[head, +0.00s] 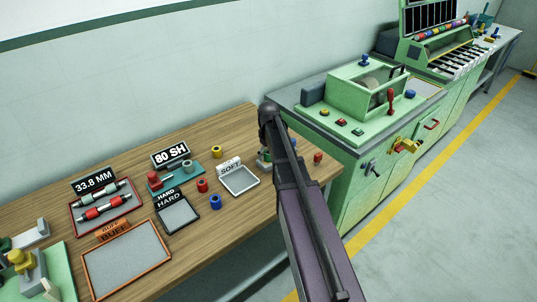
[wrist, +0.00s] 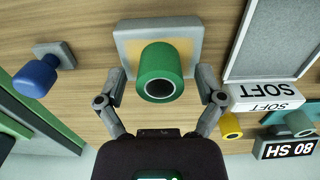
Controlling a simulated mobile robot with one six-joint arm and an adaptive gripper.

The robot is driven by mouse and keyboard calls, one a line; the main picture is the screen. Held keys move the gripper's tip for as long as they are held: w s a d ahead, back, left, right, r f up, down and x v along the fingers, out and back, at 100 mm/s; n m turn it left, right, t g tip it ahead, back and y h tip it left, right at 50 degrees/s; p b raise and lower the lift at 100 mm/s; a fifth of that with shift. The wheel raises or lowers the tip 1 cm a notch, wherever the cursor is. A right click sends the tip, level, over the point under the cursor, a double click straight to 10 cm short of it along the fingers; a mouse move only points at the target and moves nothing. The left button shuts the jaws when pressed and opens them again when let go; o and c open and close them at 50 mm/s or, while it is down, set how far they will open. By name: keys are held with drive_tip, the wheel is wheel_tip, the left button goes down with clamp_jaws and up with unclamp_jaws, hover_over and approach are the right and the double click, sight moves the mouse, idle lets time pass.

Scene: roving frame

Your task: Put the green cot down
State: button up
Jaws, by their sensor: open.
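The green cot (wrist: 160,72) is a short hollow cylinder with a dark, pale-rimmed bore, facing the camera in the wrist view. It is over a square grey block with a yellowish top (wrist: 125,42); whether it touches the block is hard to tell. My gripper (wrist: 162,82) is open, with one finger on each side of the cot and visible gaps between. In the head view my own arm hides most of the gripper and the cot.
The SOFT tray (head: 239,181) and SOFT sign (wrist: 268,98) are close by. A blue cylinder on a grey base (wrist: 35,78) and a yellow cot (wrist: 230,125) stand near.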

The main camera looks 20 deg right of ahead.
drive_tip(key=shift+r, duration=0.15)
wheel_tip(320, 180, up, 12)
drive_tip(key=p, duration=1.2)
drive_tip(key=shift+s, duration=0.1)
idle(0.6)
drive_tip(key=s+a+m, duration=0.1)
drive_tip(key=s+a, duration=0.5)
drive_tip(key=s, duration=0.4)
drive_tip(key=s+a+m, duration=0.2)
drive_tip(key=s+a, duration=0.5)
drive_tip(key=s, duration=0.3)
drive_tip(key=shift+s+m, duration=0.15)
drive_tip(key=shift+m, duration=0.15)
drive_tip(key=shift+f+b, duration=0.35)
drive_tip(key=shift+f, duration=0.1)
